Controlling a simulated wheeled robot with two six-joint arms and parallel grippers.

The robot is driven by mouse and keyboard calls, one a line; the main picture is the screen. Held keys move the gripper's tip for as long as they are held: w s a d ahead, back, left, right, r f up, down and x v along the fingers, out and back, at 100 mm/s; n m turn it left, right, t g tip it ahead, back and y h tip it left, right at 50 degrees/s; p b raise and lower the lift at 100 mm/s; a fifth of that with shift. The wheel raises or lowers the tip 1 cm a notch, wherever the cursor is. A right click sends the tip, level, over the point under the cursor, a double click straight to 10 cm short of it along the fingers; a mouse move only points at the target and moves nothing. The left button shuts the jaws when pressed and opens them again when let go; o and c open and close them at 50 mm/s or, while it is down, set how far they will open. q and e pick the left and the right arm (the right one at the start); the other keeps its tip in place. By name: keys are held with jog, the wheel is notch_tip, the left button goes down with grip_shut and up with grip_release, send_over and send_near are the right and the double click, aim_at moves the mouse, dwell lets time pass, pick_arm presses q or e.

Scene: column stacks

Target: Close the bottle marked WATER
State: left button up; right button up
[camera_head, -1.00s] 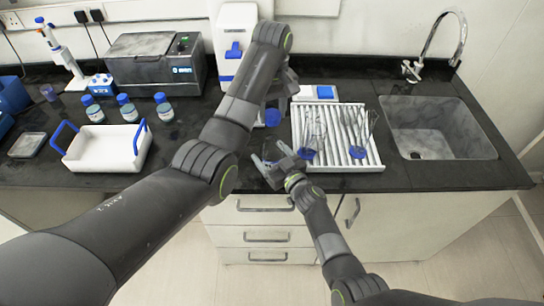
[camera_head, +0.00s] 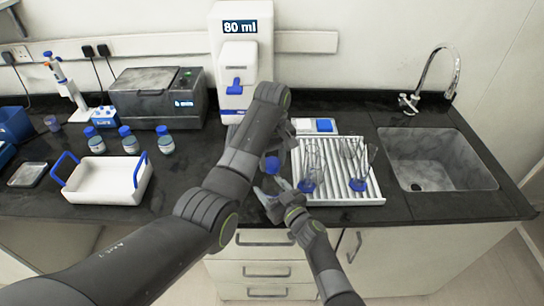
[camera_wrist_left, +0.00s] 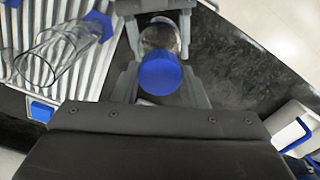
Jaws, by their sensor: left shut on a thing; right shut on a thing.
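A blue cap (camera_head: 271,163) sits between the fingers of my left gripper (camera_wrist_left: 161,62). In the left wrist view the cap (camera_wrist_left: 160,75) lies in front of a clear bottle (camera_wrist_left: 160,38). My left gripper is shut on the cap; in the head view my arm partly hides it. My right gripper (camera_head: 268,188) is just below the cap, shut on the clear bottle, which is mostly hidden. I cannot tell whether cap and bottle touch. No WATER marking is readable.
A white ribbed rack (camera_head: 335,190) with glassware stands right of the grippers, beside the sink (camera_head: 437,160). Several blue-capped bottles (camera_head: 130,143) and a white tray (camera_head: 105,182) with blue handles stand left. An 80 ml dispenser (camera_head: 240,70) stands behind.

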dwell(0.4)
pick_arm(q)
jog(key=shift+f, duration=0.9)
jog(key=shift+f, duration=0.5)
